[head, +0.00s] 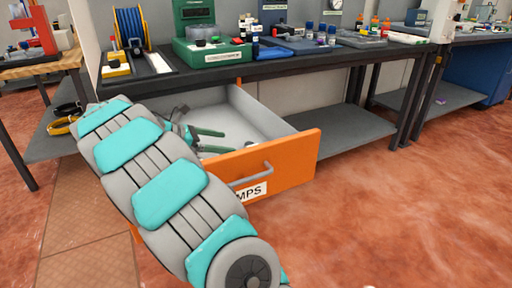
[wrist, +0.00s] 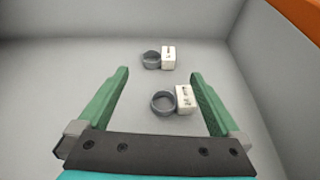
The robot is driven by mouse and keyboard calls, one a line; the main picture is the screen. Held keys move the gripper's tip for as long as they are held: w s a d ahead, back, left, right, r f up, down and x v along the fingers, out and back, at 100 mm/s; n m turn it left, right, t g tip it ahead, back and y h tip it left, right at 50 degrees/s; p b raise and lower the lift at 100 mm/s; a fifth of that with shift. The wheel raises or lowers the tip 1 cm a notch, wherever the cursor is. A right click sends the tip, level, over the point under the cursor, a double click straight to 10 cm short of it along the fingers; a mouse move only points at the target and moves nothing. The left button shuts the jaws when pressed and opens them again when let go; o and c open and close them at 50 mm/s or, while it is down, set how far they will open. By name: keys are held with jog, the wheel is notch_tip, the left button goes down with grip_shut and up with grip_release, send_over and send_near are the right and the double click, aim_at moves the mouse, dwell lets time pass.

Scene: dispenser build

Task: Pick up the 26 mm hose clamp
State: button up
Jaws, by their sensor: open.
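Two dark grey ring-shaped hose clamps lie on the drawer floor in the wrist view, each beside a small white label block. The nearer clamp (wrist: 162,113) has its label block (wrist: 186,100) on its right. The farther clamp (wrist: 150,65) also has its label block (wrist: 169,58) on its right. The print is too blurred to read, so I cannot tell which is 26 mm. My gripper (wrist: 160,73) is open, its green fingers on either side of the nearer clamp in the picture, with nothing held. In the head view my gripper (head: 208,141) is inside the open drawer; the clamps cannot be made out there.
The drawer has an orange front (head: 290,166) with a grey handle and a partly hidden label ending in "MPS". Its grey walls enclose my gripper. The workbench top (head: 270,66) above carries a green case, bottles and trays. The floor at right is clear.

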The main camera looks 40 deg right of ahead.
aim_at(244, 146)
jog(key=shift+w+d+f, duration=0.15)
jog(key=shift+w+f, duration=0.05)
jog(key=shift+f, duration=0.25)
jog(key=shift+x, duration=3.9)
jog(key=shift+c, duration=0.4)
jog(key=c, duration=1.2)
